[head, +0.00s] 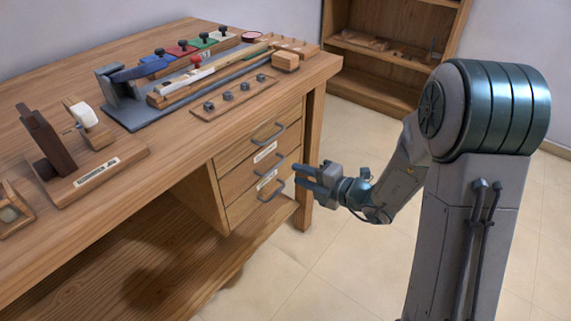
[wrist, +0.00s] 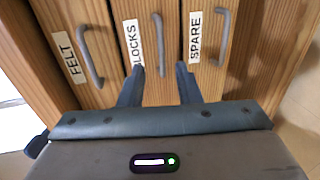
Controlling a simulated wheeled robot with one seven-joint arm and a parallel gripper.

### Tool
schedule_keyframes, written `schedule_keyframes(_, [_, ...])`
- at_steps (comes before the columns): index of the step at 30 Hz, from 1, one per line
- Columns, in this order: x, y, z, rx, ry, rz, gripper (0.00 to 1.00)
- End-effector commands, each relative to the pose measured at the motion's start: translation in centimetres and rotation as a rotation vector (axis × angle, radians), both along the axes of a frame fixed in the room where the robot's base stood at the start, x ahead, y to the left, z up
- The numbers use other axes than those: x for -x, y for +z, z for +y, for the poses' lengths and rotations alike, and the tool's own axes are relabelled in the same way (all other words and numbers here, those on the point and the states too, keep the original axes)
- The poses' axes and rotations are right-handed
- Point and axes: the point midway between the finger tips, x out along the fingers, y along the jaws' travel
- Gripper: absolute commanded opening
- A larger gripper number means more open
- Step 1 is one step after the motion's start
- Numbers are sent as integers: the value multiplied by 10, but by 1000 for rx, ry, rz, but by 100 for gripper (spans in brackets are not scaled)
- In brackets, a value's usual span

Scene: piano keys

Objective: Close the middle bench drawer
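The middle bench drawer (head: 240,180) is in the stack of three at the bench's right end. In the wrist view it is the centre drawer, with a grey handle (wrist: 158,45) and a "BLOCKS" label (wrist: 131,45) partly hidden by a finger. I cannot tell how far it stands out. My gripper (head: 296,175) is open and empty in front of the drawer fronts. Its two fingers (wrist: 162,80) point at the middle drawer and appear either side of the handle's near end. I cannot see contact.
The "FELT" drawer handle (wrist: 92,58) and "SPARE" drawer handle (wrist: 222,35) flank the middle one. The benchtop (head: 75,85) overhangs the drawers and carries tools and piano-key parts. A bench leg (head: 312,150) stands right of the drawers. The floor (head: 330,265) in front is clear.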

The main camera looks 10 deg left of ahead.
Motion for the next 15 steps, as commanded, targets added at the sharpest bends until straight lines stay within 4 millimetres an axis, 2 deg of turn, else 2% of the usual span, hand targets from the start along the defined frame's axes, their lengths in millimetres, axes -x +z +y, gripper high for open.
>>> schedule_keyframes(1, [5, 6, -11, 0, -4, 1, 30])
schedule_keyframes(6, [18, 11, -35, 1, -1, 1, 30])
schedule_keyframes(15, [26, 12, -49, 0, 4, 0, 30])
